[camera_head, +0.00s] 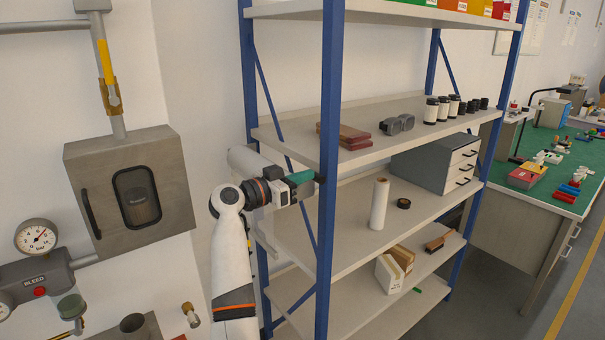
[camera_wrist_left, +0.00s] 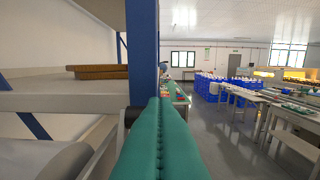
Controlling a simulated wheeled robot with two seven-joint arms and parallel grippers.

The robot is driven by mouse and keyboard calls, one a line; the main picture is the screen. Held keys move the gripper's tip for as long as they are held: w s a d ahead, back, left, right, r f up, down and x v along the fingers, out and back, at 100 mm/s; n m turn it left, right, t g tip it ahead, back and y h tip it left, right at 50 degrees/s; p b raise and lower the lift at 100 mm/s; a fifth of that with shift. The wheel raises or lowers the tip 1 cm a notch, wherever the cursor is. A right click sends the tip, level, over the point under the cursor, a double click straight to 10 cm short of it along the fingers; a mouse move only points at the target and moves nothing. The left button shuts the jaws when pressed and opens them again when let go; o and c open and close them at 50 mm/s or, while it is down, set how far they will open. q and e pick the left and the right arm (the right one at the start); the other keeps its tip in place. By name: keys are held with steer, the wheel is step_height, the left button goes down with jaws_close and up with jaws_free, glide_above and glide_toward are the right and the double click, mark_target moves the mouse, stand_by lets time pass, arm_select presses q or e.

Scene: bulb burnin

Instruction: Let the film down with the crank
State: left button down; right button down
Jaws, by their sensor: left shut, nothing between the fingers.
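My left gripper (camera_head: 303,177) has teal fingers, pressed together and empty. It is beside the front blue post of the shelf rack, pointing right. In the left wrist view its teal fingers (camera_wrist_left: 160,140) fill the lower middle, in front of the post. A small dark round piece (camera_wrist_left: 131,117) shows just left of the fingers; I cannot tell if it belongs to a crank or if the fingers touch it. No crank or hanging film can be made out clearly. A white upright roll (camera_head: 379,204) stands on the middle shelf; I cannot tell if it is film. My right gripper is not in view.
The blue post (camera_head: 328,110) stands close to the gripper. The shelves hold reddish-brown blocks (camera_head: 344,136), a grey drawer unit (camera_head: 425,163) and a black ring (camera_head: 403,203). A metal box (camera_head: 130,188) and gauge (camera_head: 37,238) are on the left wall. A green-topped bench (camera_head: 545,150) stands right.

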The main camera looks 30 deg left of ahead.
mark_target(318, 176)
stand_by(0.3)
arm_select(q)
steer(key=shift+w+d+b, duration=0.15)
steer(key=shift+w+b, duration=0.15)
steer(key=shift+b, duration=0.2)
steer(key=shift+w, duration=0.15)
steer(key=shift+w+d+f+g+y+b, duration=0.1)
steer(key=shift+w+d+f+g+b, duration=0.15)
steer(key=shift+w+b, duration=0.3)
steer(key=shift+w+d+f+g+y+b, duration=0.1)
steer(key=shift+w+d+f+g+b, duration=0.15)
steer(key=shift+w+b, duration=0.35)
steer(key=shift+w+d+f+g+y+b, duration=0.15)
steer(key=shift+w+g+b, duration=0.15)
steer(key=shift+w+b, duration=0.25)
steer(key=shift+r, duration=0.15)
stand_by(0.8)
